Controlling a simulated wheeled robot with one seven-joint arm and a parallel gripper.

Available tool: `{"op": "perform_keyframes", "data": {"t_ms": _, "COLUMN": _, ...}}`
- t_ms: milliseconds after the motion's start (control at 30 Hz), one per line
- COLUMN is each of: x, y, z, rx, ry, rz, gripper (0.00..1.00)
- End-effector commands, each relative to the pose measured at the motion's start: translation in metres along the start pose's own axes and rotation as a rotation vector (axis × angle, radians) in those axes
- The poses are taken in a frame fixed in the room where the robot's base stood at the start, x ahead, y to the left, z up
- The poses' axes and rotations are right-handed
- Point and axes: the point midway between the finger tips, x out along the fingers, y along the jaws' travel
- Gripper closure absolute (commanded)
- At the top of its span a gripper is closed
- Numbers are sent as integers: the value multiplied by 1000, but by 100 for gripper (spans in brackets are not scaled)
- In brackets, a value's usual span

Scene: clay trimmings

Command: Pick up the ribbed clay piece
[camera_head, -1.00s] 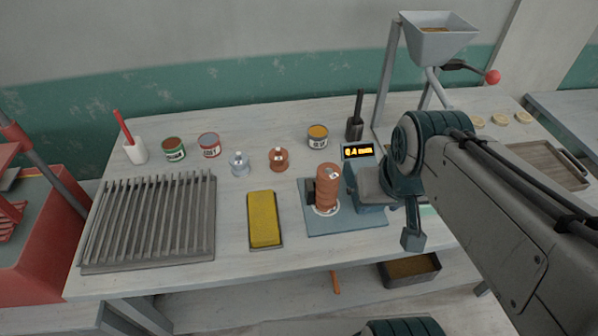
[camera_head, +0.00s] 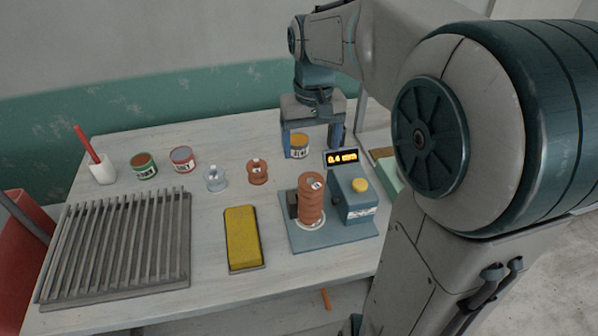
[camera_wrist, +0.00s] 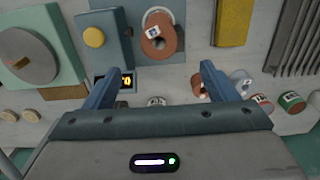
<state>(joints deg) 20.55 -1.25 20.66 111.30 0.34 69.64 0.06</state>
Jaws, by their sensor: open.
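The ribbed clay piece (camera_head: 311,203) is a reddish-brown cylinder with rings, standing upright on a blue-grey gauge stand (camera_head: 350,245). A small label shows near its top. In the wrist view the clay piece (camera_wrist: 172,42) is seen from above, beyond the fingertips and between their lines. My gripper (camera_head: 312,148) is open and empty, pointing down over the back of the table, behind the clay piece and apart from it. Its two blue fingers also show in the wrist view (camera_wrist: 158,72).
The gauge's box (camera_head: 352,205) and display (camera_head: 341,157) stand right of the clay piece. A smaller brown spool (camera_head: 258,173), a glass jar (camera_head: 216,180) and a yellow block (camera_head: 242,235) lie left. An orange-topped can (camera_head: 299,153) is near my fingers.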

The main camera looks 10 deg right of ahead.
Motion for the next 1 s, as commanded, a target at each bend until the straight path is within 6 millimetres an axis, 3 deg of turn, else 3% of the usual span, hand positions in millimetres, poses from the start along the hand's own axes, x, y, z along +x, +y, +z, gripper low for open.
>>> {"op": "perform_keyframes", "data": {"t_ms": 400, "x": 70, "y": 0, "z": -1, "rx": -1, "ry": -9, "rz": -3, "gripper": 21}}
{"op": "perform_keyframes", "data": {"t_ms": 667, "x": 90, "y": 0, "z": 0, "rx": -1, "ry": -7, "rz": -3, "gripper": 21}}
{"op": "perform_keyframes", "data": {"t_ms": 1000, "x": 134, "y": 1, "z": 3, "rx": -1, "ry": -6, "rz": -4, "gripper": 21}}
